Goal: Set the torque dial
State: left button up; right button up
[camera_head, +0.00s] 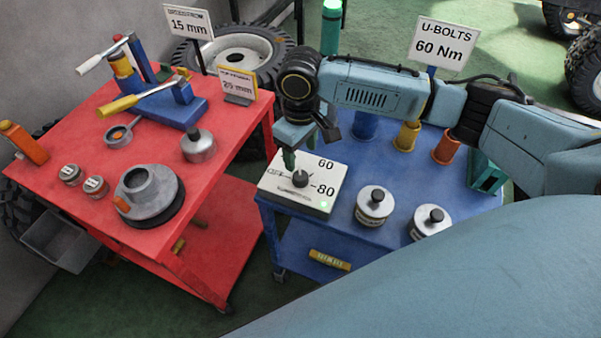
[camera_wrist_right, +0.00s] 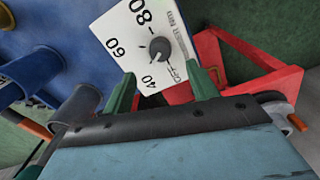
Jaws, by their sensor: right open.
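The torque dial is a white box (camera_head: 318,177) with a dark round knob (camera_head: 300,179) and printed numbers, at the front left corner of the blue cart. In the head view 60 and 80 are readable, and a small green light glows on its front corner. The right wrist view shows the knob (camera_wrist_right: 160,48) with 40, 60 and 80 around it; its exact pointer setting is unclear. My right gripper (camera_head: 302,152) is open above the box, apart from the knob. Its green fingers (camera_wrist_right: 162,92) are spread with nothing between them. My left gripper is out of view.
A sign (camera_head: 445,44) reads "U-BOLTS 60 Nm". Two silver knobbed canisters (camera_head: 373,206) stand right of the box, with colored cups (camera_head: 406,136) behind. The red cart (camera_head: 232,132) at left holds tools and metal parts. A gap separates the carts.

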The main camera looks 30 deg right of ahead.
aim_at(301, 175)
notch_tip(301, 175, down, 8)
jog(key=shift+f+b, duration=0.2)
jog(key=shift+b, duration=0.4)
jog(key=c, duration=1)
